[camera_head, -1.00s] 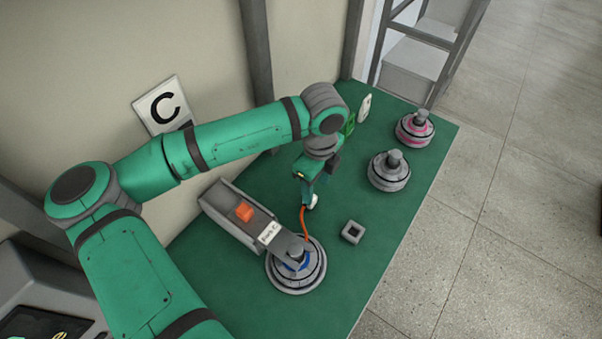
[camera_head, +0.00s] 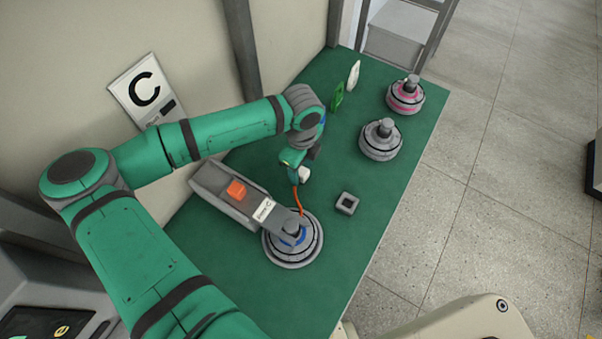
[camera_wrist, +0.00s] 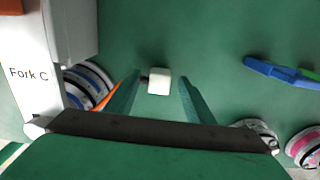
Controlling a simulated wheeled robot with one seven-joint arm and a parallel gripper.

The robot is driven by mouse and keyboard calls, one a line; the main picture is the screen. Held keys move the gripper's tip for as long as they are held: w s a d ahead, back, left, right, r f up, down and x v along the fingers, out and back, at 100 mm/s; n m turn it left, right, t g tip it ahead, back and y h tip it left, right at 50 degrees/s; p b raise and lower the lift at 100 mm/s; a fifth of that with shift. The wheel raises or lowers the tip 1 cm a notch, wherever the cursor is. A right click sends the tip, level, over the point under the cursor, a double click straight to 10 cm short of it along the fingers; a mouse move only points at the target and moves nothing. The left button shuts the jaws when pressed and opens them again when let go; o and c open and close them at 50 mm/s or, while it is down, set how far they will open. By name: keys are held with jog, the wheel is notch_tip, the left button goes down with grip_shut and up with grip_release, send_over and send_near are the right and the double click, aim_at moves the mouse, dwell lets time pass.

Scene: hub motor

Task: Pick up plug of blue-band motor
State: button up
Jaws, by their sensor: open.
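The blue-band motor (camera_head: 275,250) sits on the green table, under the end of the grey Fork C holder. It is partly seen in the wrist view (camera_wrist: 88,82). An orange cable (camera_head: 300,200) runs from it up to a white plug (camera_head: 305,174), close to my gripper (camera_head: 296,168). In the wrist view the white plug (camera_wrist: 159,81) shows between the two green fingers of my gripper (camera_wrist: 160,86), with gaps on both sides. My gripper is open. Whether the plug lies at fingertip depth or beyond them is unclear.
The Fork C holder (camera_head: 220,192) carries an orange block (camera_head: 236,189) left of the gripper.

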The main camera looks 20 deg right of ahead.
jog(key=shift+s+d+f, duration=0.1)
jog(key=shift+s+f, duration=0.05)
jog(key=shift+f, duration=0.5)
grip_shut()
